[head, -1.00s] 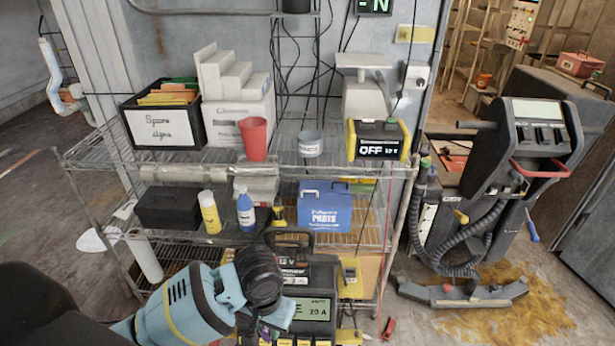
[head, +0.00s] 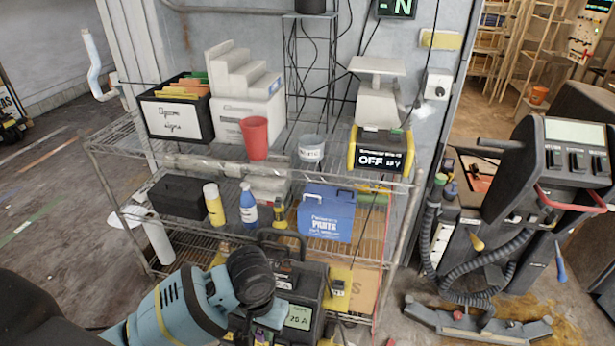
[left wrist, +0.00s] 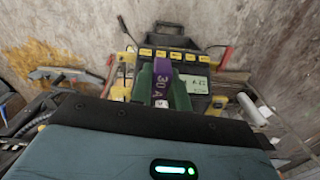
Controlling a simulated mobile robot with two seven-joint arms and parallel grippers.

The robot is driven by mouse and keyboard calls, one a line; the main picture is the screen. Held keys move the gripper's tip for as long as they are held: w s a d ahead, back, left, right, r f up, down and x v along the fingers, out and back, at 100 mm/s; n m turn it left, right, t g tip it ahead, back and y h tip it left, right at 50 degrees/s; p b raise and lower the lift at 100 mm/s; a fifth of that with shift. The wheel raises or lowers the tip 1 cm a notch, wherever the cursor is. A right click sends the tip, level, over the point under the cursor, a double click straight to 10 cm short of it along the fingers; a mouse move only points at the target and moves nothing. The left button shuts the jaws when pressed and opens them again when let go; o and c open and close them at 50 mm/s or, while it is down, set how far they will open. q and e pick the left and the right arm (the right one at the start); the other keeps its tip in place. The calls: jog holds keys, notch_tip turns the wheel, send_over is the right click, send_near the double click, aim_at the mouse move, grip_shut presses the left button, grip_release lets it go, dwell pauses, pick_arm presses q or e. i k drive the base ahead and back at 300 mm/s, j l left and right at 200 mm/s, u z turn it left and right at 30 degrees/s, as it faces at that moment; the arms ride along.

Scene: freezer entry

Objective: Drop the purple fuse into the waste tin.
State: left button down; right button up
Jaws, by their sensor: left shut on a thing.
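The purple fuse (left wrist: 163,76), marked 30 A, is between the green fingers of my left gripper (left wrist: 162,90) in the left wrist view. The gripper is shut on it. In the head view my left gripper (head: 262,335) is low at the bottom edge, in front of the black device with a display, and its fingertips are mostly hidden. The waste tin (head: 311,150) is a small grey tin with a white label, upright on the top shelf right of the red cup. It is above and behind my left gripper. My right gripper is not in view.
The wire shelf (head: 232,172) also carries a red cup (head: 254,138), a yellow-black OFF unit (head: 381,150) and a blue parts box (head: 327,212). The black device (head: 312,285) stands low in front. A hosed machine (head: 548,170) stands at right.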

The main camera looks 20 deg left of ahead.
aim_at(311, 152)
jog(key=i+l+u, duration=0.45)
jog(key=l, duration=0.25)
jog(key=i+l+u, duration=0.25)
jog(key=i+l, duration=0.15)
jog(key=l, duration=0.2)
jog(key=i+l+u, duration=0.15)
jog(key=l, duration=0.2)
